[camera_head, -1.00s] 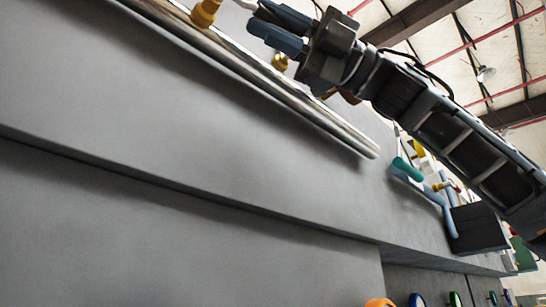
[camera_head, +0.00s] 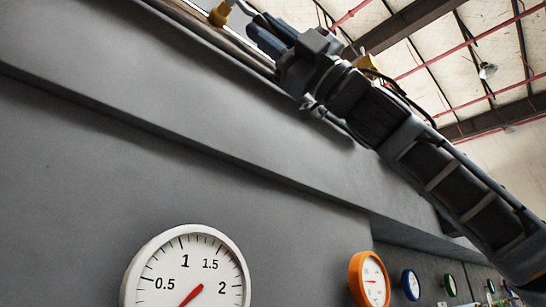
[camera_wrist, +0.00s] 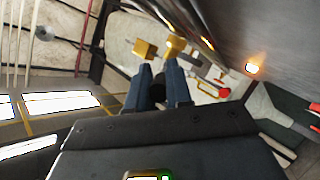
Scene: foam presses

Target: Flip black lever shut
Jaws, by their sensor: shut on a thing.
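My gripper (camera_wrist: 160,82) shows in the wrist view with its two blue-grey fingers close together around a dark, rounded piece (camera_wrist: 158,92). This piece looks like the black lever, but most of it is hidden between the fingers. In the head view my gripper (camera_head: 268,34) is at the top, beside the upper edge of the grey press body. The lever itself cannot be made out there. Brass fittings (camera_wrist: 175,45) lie just beyond the fingertips in the wrist view, and one brass fitting (camera_head: 220,13) shows left of the gripper in the head view.
The grey press wall (camera_head: 120,150) fills the left of the head view. A white gauge (camera_head: 188,275) and an orange-rimmed gauge (camera_head: 369,280) are low on it. A red-ended handle (camera_wrist: 224,92) is right of the fingers in the wrist view.

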